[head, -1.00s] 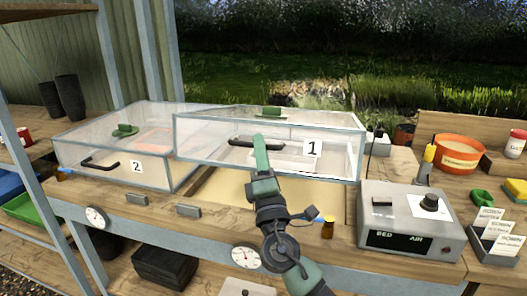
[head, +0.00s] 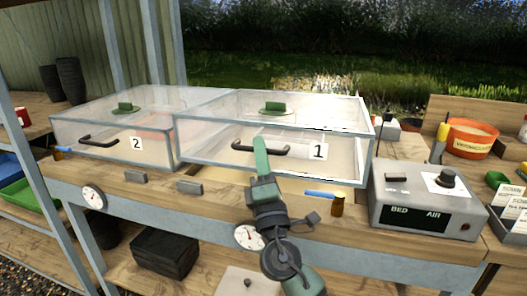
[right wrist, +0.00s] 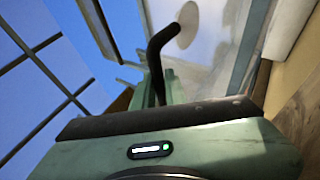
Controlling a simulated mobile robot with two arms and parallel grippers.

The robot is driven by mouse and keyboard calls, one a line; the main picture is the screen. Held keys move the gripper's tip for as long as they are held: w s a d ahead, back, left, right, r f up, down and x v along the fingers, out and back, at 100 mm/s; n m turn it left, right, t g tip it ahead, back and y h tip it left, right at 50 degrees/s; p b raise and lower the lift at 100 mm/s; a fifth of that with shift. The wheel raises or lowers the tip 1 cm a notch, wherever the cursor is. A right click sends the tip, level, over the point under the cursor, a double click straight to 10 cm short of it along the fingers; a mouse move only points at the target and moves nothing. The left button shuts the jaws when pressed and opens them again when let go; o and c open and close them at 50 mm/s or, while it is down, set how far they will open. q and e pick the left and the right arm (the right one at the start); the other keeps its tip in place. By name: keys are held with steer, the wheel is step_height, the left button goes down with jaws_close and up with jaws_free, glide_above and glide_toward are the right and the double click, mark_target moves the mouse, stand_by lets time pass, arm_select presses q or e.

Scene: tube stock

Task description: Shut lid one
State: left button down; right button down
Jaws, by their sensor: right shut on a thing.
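Lid one is the clear box-shaped cover (head: 350,160) with the label 1 (head: 318,151), on the right of the two covers. Its front lower edge is close to the bench, with a strip of pale bed (head: 290,186) showing below it, so it looks slightly raised. Its black handle (head: 243,148) is on the front face. My right gripper (head: 261,146) is shut on this handle; its fingers hide part of it. In the right wrist view the black handle (right wrist: 154,62) runs up from between the green fingers. My left gripper is not in view.
Cover two (head: 70,135) stands close on the left. A grey control box (head: 425,208) is on the bench at the right. A green vent knob (head: 275,107) sits on top.

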steer(key=shift+a+f, duration=0.2)
steer(key=shift+a, duration=0.1)
